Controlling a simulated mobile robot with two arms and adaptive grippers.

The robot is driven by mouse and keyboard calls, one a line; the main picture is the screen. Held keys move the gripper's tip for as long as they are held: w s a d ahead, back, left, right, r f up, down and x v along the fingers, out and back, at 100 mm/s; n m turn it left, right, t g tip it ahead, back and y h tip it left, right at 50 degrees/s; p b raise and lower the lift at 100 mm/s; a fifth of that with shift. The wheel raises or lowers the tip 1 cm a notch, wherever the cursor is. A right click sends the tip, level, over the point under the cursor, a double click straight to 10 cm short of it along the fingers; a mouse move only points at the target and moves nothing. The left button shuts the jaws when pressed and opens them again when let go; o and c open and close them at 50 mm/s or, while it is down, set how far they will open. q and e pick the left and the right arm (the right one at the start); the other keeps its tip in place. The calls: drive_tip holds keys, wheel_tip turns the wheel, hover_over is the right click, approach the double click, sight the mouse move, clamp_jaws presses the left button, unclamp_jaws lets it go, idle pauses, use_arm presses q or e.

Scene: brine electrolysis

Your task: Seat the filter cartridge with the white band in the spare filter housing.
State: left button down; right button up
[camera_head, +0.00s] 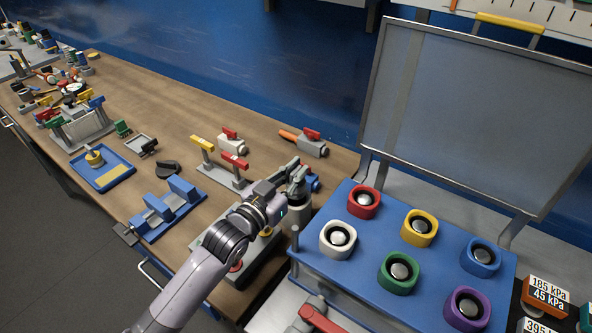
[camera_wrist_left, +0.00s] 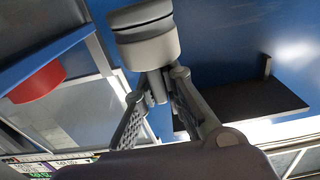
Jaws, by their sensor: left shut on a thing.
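My left gripper (camera_head: 293,180) reaches in from the left and is at the left edge of the blue block. It is shut on a grey cylindrical cartridge (camera_head: 298,212), which hangs below the fingers and stands clear of the coloured rings. In the left wrist view the fingers (camera_wrist_left: 160,85) grip the narrow end of the grey cartridge (camera_wrist_left: 147,40), which has a dark groove. I cannot make out a white band on it. I cannot tell which fixture is the spare filter housing. My right gripper is not in view.
The blue block (camera_head: 318,262) carries several coloured ring sockets, the white one (camera_head: 338,238) nearest my gripper. A framed grey panel (camera_head: 470,110) stands behind. Red-handled valves (camera_head: 232,142) and a blue tray (camera_head: 103,170) are on the wooden bench.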

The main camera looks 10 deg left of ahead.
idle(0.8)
use_arm(q)
drive_tip(key=shift+r+p, duration=0.1)
drive_tip(key=shift+p, duration=0.4)
drive_tip(key=shift+f+b, duration=0.3)
drive_tip(key=shift+f, duration=0.35)
drive_tip(key=shift+p, duration=0.3)
idle(0.7)
drive_tip(key=shift+f+b, duration=0.3)
drive_tip(key=shift+f, duration=0.3)
drive_tip(key=shift+p, duration=0.3)
idle(0.7)
drive_tip(key=shift+f+b, duration=0.35)
drive_tip(key=shift+f, duration=0.25)
drive_tip(key=shift+f, duration=0.15)
idle(0.5)
drive_tip(key=shift+p, duration=0.35)
